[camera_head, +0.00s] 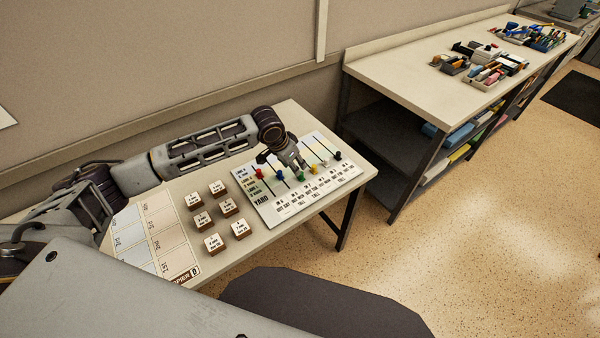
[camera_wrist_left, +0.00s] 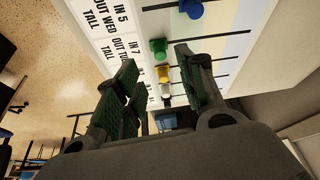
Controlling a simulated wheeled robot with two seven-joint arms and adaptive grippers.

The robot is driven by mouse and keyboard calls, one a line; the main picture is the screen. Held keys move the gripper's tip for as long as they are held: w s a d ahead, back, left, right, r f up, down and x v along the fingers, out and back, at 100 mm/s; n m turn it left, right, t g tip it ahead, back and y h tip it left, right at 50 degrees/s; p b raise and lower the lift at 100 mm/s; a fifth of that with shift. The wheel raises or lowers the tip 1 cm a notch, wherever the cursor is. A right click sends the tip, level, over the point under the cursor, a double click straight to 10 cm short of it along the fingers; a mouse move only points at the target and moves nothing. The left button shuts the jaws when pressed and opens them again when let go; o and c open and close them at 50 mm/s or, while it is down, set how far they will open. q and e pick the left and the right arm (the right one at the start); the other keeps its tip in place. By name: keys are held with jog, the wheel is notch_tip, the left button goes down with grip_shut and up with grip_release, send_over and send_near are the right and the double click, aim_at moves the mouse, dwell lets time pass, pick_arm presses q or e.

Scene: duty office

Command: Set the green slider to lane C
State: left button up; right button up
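The white lane board (camera_head: 262,207) lies on the desk with several coloured slider knobs on parallel slots. The green slider (camera_head: 301,175) is near the board's printed front strip, between the blue slider (camera_head: 280,175) and the yellow slider (camera_head: 314,169). My left gripper (camera_head: 292,164) points down over the board, just behind the green knob. In the left wrist view the gripper (camera_wrist_left: 157,62) is open, with a wide gap between its fingers. The green slider (camera_wrist_left: 158,45) shows just beyond the fingertips, and the yellow slider (camera_wrist_left: 163,73) shows in the gap. Contact cannot be told. My right gripper is not in view.
A red slider (camera_head: 259,173) stands left of the blue one; white and black knobs stand right of yellow. Several lettered blocks (camera_head: 213,242) sit left of the board beside a printed sheet (camera_head: 146,228). A dark chair (camera_head: 320,305) is in front. A side table (camera_head: 395,75) stands right.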

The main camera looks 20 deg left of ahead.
aim_at(301, 175)
pick_arm(q)
jog(key=shift+x, duration=3.95)
grip_shut()
